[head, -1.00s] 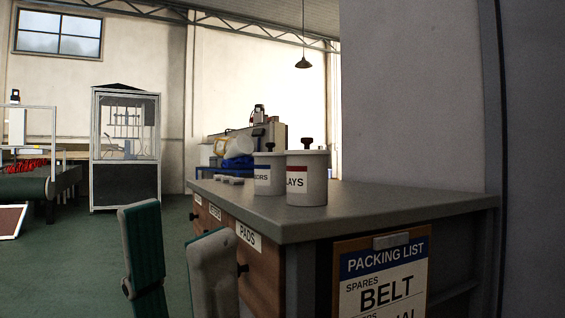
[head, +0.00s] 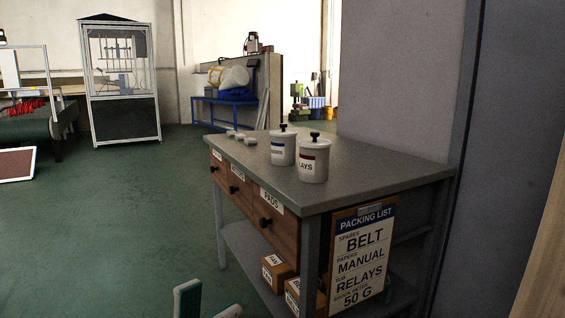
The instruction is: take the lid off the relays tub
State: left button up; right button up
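The relays tub (head: 313,172) is a white round tub with a red-banded label, of which "LAYS" shows. It stands upright on the grey workbench top (head: 385,175). Its lid (head: 315,143) is on, with a black knob on top. My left gripper (head: 208,308) shows only by its fingertips at the bottom edge, in front of the bench, lower in the picture than the tub and to its left. Its two fingers are apart with nothing seen between them. My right gripper is not in view.
A second white tub (head: 283,152) with a blue-banded label and black knob stands just behind left. Small pale pieces (head: 237,137) lie farther back on the bench. Drawers (head: 277,219) line its side. A packing list (head: 361,255) hangs on its end. Green floor is clear at left.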

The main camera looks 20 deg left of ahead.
aim_at(313, 142)
jog(key=j+z, duration=0.15)
jog(key=z, duration=1.25)
jog(key=j, duration=3.9)
jog(key=i+z, duration=0.05)
